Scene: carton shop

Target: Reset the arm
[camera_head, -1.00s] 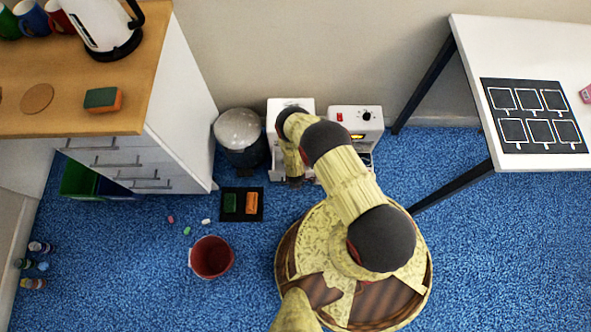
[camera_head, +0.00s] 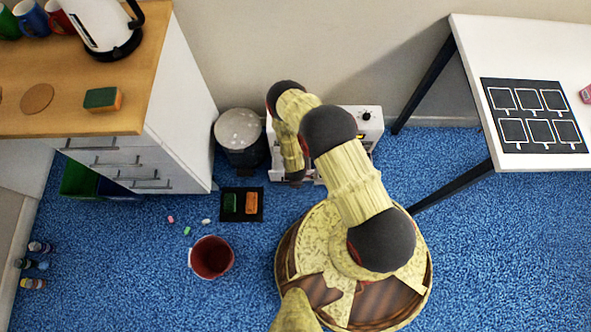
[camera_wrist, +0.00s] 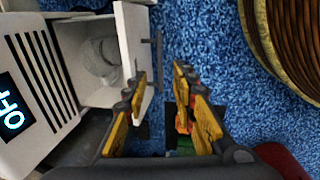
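My yellow arm reaches from my round base toward the wall in the head view. My gripper (camera_head: 296,178) hangs low in front of a white machine, right of the black mat (camera_head: 242,216). In the wrist view my gripper (camera_wrist: 159,82) has its two yellow-and-black fingers apart, with nothing between the tips but blue floor. The white machine (camera_wrist: 38,75) is to the left there. Its door (camera_wrist: 131,45) stands open beside the fingers, and a clear round vessel (camera_wrist: 98,58) shows inside. My arm hides much of the machines in the head view.
A silver-lidded bin (camera_head: 240,132) stands left of the machines. A red bucket (camera_head: 211,258) and several small coloured pieces lie on the floor further left. A white table (camera_head: 470,60) is at right, a wooden-topped cabinet (camera_head: 60,118) at left. The floor at lower right is clear.

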